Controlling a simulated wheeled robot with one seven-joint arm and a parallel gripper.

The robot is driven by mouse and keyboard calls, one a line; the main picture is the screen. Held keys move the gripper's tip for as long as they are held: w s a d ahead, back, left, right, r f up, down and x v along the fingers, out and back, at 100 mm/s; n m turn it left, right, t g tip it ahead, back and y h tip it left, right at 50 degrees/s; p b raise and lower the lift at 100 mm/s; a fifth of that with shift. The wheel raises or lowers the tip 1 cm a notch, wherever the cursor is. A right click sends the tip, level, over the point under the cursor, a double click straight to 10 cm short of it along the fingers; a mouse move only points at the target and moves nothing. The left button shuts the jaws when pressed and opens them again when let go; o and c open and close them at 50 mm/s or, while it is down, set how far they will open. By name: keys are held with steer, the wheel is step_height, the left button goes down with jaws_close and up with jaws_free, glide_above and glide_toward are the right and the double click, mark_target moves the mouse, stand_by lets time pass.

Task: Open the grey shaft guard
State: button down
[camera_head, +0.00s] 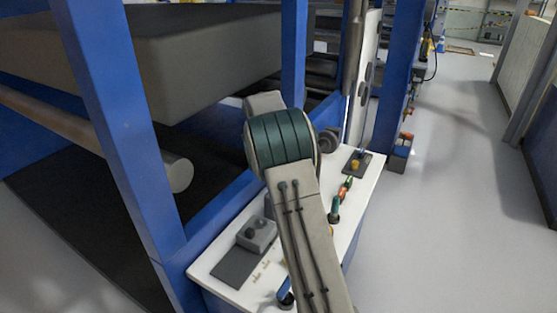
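I cannot tell for sure which part is the grey shaft guard. A large grey box-shaped cover (200,60) spans the blue frame at the upper left. A tall light grey panel (367,75) stands upright behind the table, at the upper middle. My arm rises from the bottom middle, and its dark green banded joint hides part of the machine behind it. My gripper does not show; it is hidden behind my arm or out of the picture.
A pale roller (110,142) lies below the grey cover. Blue posts (120,115) flank it. A white table (352,212) carries a small grey box (257,235), a dark plate (236,267) and several small coloured tools. The grey floor (450,200) on the right is clear.

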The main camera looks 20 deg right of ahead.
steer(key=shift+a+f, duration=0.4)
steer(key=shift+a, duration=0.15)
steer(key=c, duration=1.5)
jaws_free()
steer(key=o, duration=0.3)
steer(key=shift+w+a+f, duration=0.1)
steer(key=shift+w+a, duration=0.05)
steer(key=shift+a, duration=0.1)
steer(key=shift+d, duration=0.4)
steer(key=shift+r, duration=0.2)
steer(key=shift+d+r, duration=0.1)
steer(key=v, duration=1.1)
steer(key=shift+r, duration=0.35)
